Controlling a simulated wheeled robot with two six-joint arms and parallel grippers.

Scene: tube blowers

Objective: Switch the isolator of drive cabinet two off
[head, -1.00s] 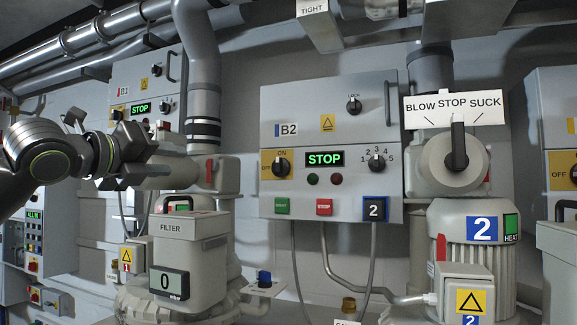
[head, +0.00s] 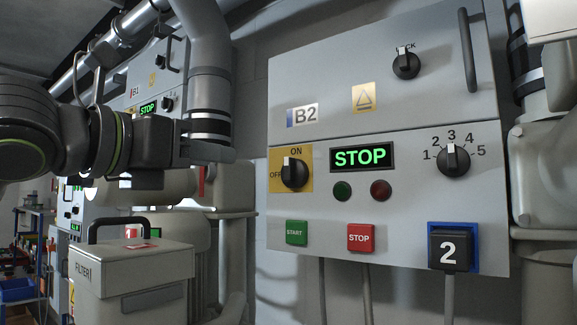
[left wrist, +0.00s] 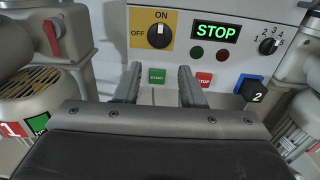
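Drive cabinet B2 (head: 392,225) is a grey box on the wall, filling the right of the head view. Its isolator (head: 294,172) is a black rotary knob on a yellow plate, upper left of the lower panel. The knob's white mark points up at ON; OFF is at its left. In the left wrist view the isolator (left wrist: 159,36) is above the fingers. My left gripper (head: 212,148) is left of the knob in the head view, apart from it. In the left wrist view its two fingers (left wrist: 160,88) are spread with nothing between them. My right gripper is not in view.
B2 has a green STOP display (head: 362,158), a green START button (head: 297,232), a red STOP button (head: 361,237), a 1–5 selector (head: 453,160) and a LOCK knob (head: 406,63). A filter housing (head: 130,268) stands lower left. A vertical pipe (head: 209,85) runs left of B2.

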